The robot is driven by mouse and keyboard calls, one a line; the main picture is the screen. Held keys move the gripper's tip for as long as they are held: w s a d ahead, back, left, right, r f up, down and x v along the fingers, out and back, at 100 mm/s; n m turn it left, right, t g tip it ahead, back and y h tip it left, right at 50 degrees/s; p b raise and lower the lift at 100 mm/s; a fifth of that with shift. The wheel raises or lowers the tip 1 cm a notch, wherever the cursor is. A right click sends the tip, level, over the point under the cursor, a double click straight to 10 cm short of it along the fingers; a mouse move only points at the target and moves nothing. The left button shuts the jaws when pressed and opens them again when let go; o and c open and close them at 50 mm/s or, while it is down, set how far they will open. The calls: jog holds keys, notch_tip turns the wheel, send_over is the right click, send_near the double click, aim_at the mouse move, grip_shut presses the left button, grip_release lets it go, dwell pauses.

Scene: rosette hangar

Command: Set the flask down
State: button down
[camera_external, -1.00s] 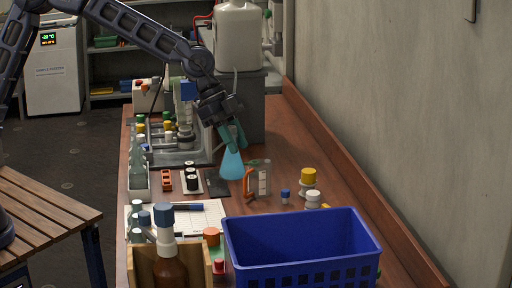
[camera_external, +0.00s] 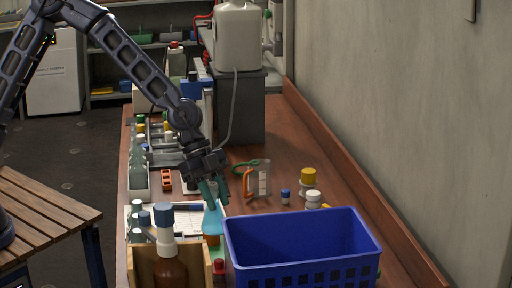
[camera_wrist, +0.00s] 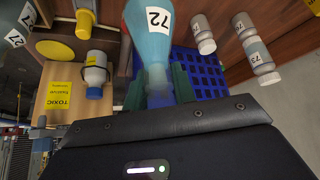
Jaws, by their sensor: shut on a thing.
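My gripper (camera_external: 212,190) is shut on the neck of the flask (camera_external: 212,222), a conical glass flask with blue liquid. The flask is about upright, by the right edge of the white paper sheet and behind the wooden rack. I cannot tell whether its base touches anything. In the wrist view, the green fingers of my gripper (camera_wrist: 157,86) close on both sides of the neck, and the flask body (camera_wrist: 148,40) shows a label reading 72.
A blue crate (camera_external: 300,218) stands close right of the flask. A wooden rack (camera_external: 142,265) with a brown bottle is in front. A clear container (camera_external: 264,180) with an orange clip beside it, and several capped bottles, stand behind the crate. The bench's right middle (camera_external: 300,145) is clear.

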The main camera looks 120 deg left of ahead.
aim_at(217, 227)
jog(key=shift+f, duration=4.1)
jog(key=shift+f, duration=0.1)
jog(key=c, duration=1.1)
grip_release()
jog(key=shift+c, duration=0.2)
jog(key=v, duration=1.2)
